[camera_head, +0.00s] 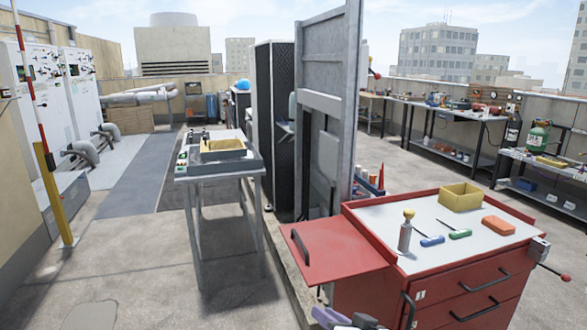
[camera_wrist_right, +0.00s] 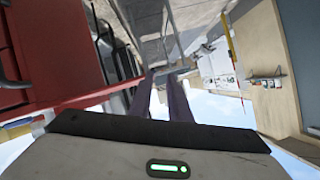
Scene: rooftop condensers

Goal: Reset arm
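My right gripper (camera_head: 342,318) shows at the bottom edge of the head view, in front of the red tool cabinet (camera_head: 470,285). In the right wrist view its two dark purple fingers (camera_wrist_right: 162,84) stand apart with a narrow gap, and nothing is between them. The gripper is empty and clear of the cabinet. The cabinet's red body also fills the left of the wrist view (camera_wrist_right: 45,50). My left gripper is not in view.
The cabinet top holds a yellow bin (camera_head: 460,196), a grey bottle (camera_head: 405,236), two screwdriver-like tools and an orange block (camera_head: 498,225). A red side shelf (camera_head: 335,250) juts left. A tall grey panel (camera_head: 328,60) stands behind. Floor is open left of the grey stand (camera_head: 220,172).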

